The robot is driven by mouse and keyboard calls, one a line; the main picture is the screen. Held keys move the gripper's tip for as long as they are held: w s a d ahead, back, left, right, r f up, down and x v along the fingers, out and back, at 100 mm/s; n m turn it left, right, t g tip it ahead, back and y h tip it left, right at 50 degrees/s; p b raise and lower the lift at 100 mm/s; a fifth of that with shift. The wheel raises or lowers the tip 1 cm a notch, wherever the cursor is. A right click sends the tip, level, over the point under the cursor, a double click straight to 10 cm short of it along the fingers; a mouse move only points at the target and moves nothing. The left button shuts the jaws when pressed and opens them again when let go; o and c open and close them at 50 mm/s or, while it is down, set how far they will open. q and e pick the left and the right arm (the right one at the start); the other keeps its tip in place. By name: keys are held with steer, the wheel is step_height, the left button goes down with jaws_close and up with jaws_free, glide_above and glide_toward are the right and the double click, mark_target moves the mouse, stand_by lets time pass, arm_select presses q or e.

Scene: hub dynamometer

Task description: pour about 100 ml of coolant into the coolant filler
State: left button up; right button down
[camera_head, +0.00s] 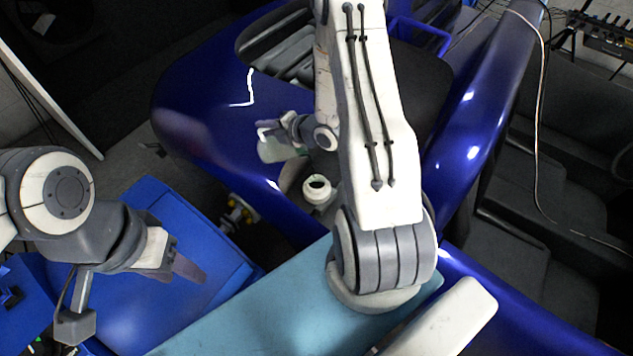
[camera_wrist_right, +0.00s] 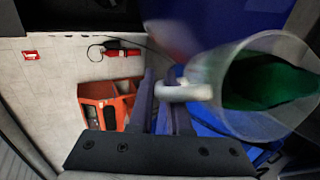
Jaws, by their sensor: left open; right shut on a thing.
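The coolant filler (camera_head: 317,189) is a white round neck with a dark open mouth, beside the blue bodywork. My right gripper (camera_wrist_right: 170,98) is shut on the pale handle of a clear jug (camera_wrist_right: 228,108). Green coolant (camera_wrist_right: 265,82) shows inside the jug in the right wrist view. In the head view the jug (camera_head: 276,152) is small and greyish, up and left of the filler and apart from it. No stream of coolant is visible. I cannot tell the jug's exact tilt or its fill level. My left gripper (camera_head: 180,264) is open and empty over a blue surface at lower left.
Blue bodywork (camera_head: 185,115) surrounds the filler. A teal surface (camera_head: 235,315) lies in front, partly behind my right arm. A yellow-grey fitting (camera_head: 238,212) sits left of the filler. In the right wrist view, an orange toolbox (camera_wrist_right: 128,88) and a red tool (camera_wrist_right: 122,52) lie below.

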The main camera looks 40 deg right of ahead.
steer(key=shift+s+d+t+y+b, duration=0.2)
steer(key=shift+s+t+y+b, duration=0.1)
steer(key=shift+t+b, duration=0.2)
stand_by(0.6)
steer(key=shift+w, duration=0.1)
steer(key=shift+d+m+t+b, duration=0.2)
steer(key=shift+m+t+b, duration=0.1)
steer(key=shift+b, duration=0.45)
steer(key=shift+s+f+t+y+b, duration=0.1)
steer(key=shift+s+t+y+b, duration=0.15)
steer(key=shift+b, duration=0.35)
steer(key=a+r+p, duration=0.1)
steer(key=p, duration=0.1)
steer(key=w+a+g+p, duration=0.1)
steer(key=p, duration=0.1)
steer(key=shift+w+r+p, duration=0.3)
steer(key=shift+r, duration=0.05)
steer(key=g+h, duration=0.1)
steer(key=w+a+f+n+g+h, duration=0.1)
steer(key=a+g+h, duration=0.1)
steer(key=shift+w+a+f+g+p, duration=0.15)
steer(key=shift+w+f+g+p, duration=0.05)
steer(key=shift+w+g+p, duration=0.15)
